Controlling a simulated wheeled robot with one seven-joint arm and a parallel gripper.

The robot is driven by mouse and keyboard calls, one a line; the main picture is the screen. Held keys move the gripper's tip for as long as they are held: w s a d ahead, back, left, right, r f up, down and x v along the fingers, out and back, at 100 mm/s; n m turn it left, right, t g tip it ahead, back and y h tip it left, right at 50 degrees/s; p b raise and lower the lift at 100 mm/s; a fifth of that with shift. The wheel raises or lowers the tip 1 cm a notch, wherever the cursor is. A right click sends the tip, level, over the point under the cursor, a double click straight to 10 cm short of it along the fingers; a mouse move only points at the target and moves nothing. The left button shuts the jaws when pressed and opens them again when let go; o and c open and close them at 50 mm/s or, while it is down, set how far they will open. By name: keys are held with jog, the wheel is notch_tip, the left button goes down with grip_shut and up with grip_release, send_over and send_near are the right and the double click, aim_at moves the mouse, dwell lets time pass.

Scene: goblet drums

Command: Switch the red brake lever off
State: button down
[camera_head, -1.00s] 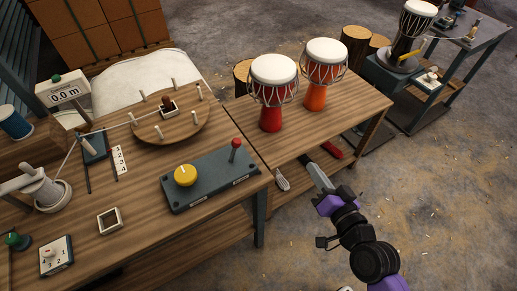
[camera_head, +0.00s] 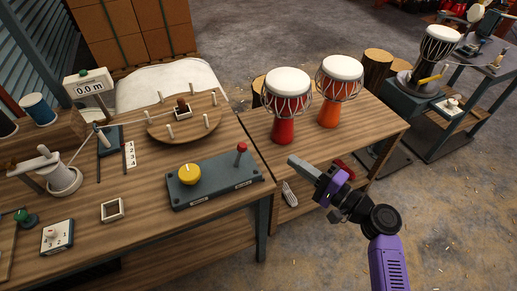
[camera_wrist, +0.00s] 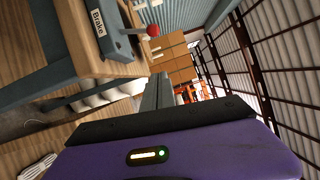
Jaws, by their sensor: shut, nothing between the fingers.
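The red brake lever (camera_head: 241,148) is a red ball on a short stem at the right end of a dark grey control box (camera_head: 215,181). It stands roughly upright. A yellow knob (camera_head: 189,174) sits at the left end of the same box. In the wrist view the red ball (camera_wrist: 153,30) shows at the upper middle, beside the label "Brake" (camera_wrist: 98,23). My gripper (camera_head: 292,161) is shut and empty, to the right of the lever and apart from it. Its shut fingers (camera_wrist: 158,92) point forward in the wrist view.
Two goblet drums, red (camera_head: 283,130) and orange (camera_head: 329,113), stand on the table behind my gripper. A round wooden board with pegs (camera_head: 156,130) lies behind the box. A small white square frame (camera_head: 112,210) lies left of the box. A brush (camera_head: 290,195) is near the table edge.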

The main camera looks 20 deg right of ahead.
aim_at(239, 156)
jog(key=shift+w, duration=0.1)
jog(key=p+x, duration=0.1)
jog(key=x, duration=0.2)
jog(key=a+p+x, duration=0.1)
jog(key=x, duration=0.3)
jog(key=s+a+x, duration=0.1)
jog(key=x, duration=0.2)
jog(key=shift+w+a+r+p, duration=0.15)
jog(key=shift+w+p, duration=0.05)
jog(key=shift+p, duration=0.2)
jog(key=shift+s+a, duration=0.1)
jog(key=shift+a, duration=0.7)
jog(key=shift+r, duration=0.1)
